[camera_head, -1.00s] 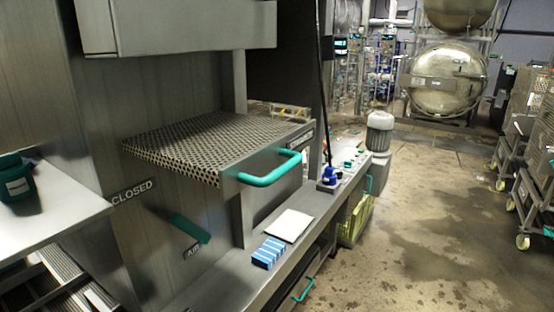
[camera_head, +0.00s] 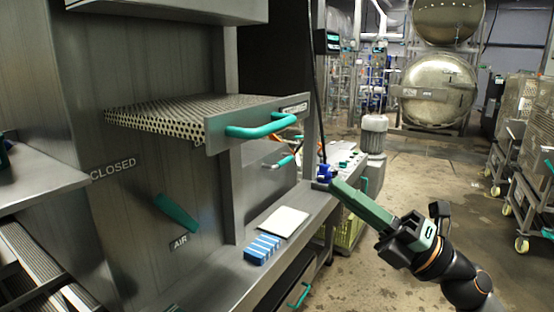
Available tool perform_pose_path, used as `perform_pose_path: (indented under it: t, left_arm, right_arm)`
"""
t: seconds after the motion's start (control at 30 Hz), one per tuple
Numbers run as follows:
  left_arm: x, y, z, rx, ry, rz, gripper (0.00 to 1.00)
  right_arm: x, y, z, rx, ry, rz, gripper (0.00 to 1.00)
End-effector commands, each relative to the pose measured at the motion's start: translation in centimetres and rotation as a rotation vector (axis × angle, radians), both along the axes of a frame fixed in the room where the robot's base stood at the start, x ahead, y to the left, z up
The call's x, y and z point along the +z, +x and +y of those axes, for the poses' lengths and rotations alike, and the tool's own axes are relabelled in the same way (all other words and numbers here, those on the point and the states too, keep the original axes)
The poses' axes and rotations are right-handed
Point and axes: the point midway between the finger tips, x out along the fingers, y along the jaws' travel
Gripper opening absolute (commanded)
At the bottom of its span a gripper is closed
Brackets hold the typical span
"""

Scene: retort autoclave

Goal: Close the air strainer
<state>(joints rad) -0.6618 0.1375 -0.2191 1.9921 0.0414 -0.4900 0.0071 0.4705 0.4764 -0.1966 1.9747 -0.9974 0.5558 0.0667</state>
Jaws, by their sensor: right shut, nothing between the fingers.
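A perforated metal drawer (camera_head: 165,113) with a flat front panel (camera_head: 222,135) and a teal handle (camera_head: 262,127) sticks out of the steel cabinet; the label on its front is too small to read. Below it on the cabinet face is a teal lever (camera_head: 177,213), tilted from upper left to lower right. The label AIR (camera_head: 180,241) is under the lever and the label CLOSED (camera_head: 113,168) is to its upper left. My right gripper (camera_head: 336,187) is shut and empty, to the right of the drawer and lower than its handle, apart from both. My left gripper is out of view.
A steel bench (camera_head: 225,277) below the drawer holds blue boxes (camera_head: 262,248) and a white pad (camera_head: 283,222). Wheeled racks (camera_head: 525,165) stand at the right. The wet floor between is open.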

Motion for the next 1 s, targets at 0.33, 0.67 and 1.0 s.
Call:
perform_pose_path:
  t: [0.33,0.67,1.0]
  left_arm:
    - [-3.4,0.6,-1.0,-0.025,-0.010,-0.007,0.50]
    - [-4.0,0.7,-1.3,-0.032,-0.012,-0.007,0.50]
    - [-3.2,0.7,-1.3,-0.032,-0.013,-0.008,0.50]
  right_arm:
    - [4.9,-3.2,0.5,-0.203,-0.692,-0.600,0.00]
    - [7.3,-3.1,-1.8,-0.387,-0.950,-0.735,0.00]
    - [7.5,-0.4,2.7,-0.383,-0.948,-0.737,0.00]
